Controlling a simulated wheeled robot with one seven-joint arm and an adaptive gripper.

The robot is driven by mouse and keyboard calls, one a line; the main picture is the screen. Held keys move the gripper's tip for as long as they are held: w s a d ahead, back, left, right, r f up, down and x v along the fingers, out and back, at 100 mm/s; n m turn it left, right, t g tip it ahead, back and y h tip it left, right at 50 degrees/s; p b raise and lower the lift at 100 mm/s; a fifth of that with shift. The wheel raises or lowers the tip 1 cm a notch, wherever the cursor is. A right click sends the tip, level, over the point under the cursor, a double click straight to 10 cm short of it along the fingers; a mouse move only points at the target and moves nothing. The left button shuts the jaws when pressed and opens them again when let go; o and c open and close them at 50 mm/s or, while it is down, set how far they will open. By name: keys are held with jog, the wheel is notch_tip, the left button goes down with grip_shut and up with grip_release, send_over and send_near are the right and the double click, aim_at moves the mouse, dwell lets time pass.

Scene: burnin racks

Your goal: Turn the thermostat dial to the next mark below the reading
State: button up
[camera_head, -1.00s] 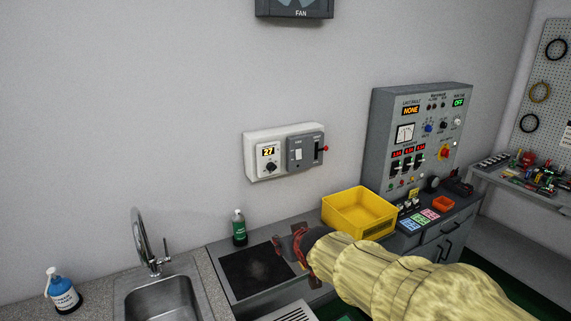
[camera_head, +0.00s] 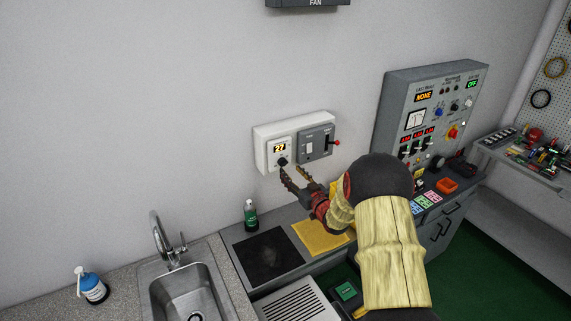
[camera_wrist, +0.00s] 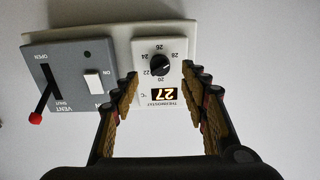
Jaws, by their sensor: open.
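The white thermostat (camera_head: 265,155) is on the wall, and its display (camera_head: 280,148) reads 27. Its black dial (camera_head: 282,161) sits below the display. My gripper (camera_head: 292,173) is open and empty, just in front of and slightly below the thermostat. In the wrist view my fingertips (camera_wrist: 159,74) frame the dial on both sides, apparently without touching it.
Beside the thermostat is a grey vent panel (camera_head: 326,146) with a white switch and a red-tipped lever (camera_head: 336,143). A green bottle (camera_head: 250,214), dark mat (camera_head: 266,257) and yellow sheet (camera_head: 318,237) lie below.

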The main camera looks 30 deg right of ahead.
aim_at(285, 165)
jog(key=w, duration=0.5)
jog(key=shift+w+a+p, duration=0.1)
jog(key=shift+w+p, duration=0.25)
jog(key=shift+p, duration=0.05)
jog(key=shift+c, duration=1.2)
grip_shut()
